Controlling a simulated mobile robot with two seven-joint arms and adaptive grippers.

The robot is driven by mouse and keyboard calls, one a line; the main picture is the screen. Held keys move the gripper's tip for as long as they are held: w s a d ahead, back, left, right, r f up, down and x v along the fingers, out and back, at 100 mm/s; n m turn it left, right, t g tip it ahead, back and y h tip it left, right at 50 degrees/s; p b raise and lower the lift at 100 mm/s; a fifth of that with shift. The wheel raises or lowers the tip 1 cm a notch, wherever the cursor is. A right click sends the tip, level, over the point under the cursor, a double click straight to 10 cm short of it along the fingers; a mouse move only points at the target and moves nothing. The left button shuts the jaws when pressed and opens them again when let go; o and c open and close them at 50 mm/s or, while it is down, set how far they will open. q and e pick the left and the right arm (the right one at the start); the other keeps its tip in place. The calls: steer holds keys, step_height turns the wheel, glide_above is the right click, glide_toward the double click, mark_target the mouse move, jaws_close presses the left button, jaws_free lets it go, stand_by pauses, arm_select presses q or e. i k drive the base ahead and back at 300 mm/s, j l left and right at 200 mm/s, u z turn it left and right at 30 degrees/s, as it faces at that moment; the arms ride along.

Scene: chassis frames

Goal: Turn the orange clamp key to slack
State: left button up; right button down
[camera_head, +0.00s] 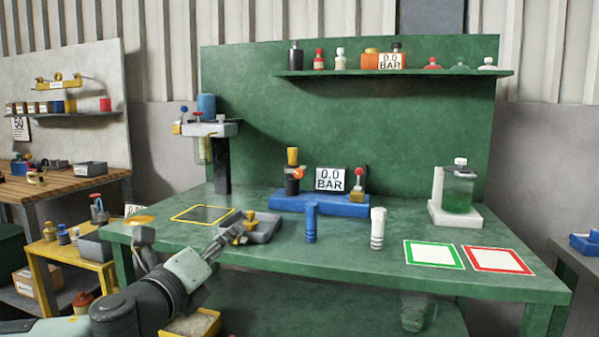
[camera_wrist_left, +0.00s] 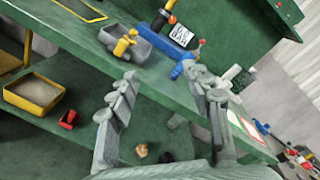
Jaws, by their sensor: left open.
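The orange key (camera_head: 298,173) sits on the side of a dark post with a yellow top, on the blue base (camera_head: 290,203) at the back of the green bench. It shows small near the top of the left wrist view (camera_wrist_left: 172,19). A display on that base reads 0.0 BAR (camera_head: 331,179). My left gripper (camera_head: 228,239) is open over the bench's front left, apart from the key and in front of the base. In the left wrist view the open fingers (camera_wrist_left: 165,78) hold nothing. My right gripper is not in view.
A blue cylinder (camera_head: 311,224) and a white cylinder (camera_head: 377,229) stand upright in front of the base. Green-framed (camera_head: 433,254) and red-framed (camera_head: 497,259) pads lie at right.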

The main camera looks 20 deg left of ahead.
mark_target(298, 173)
steer(key=i+j, duration=0.1)
steer(key=i, duration=1.25)
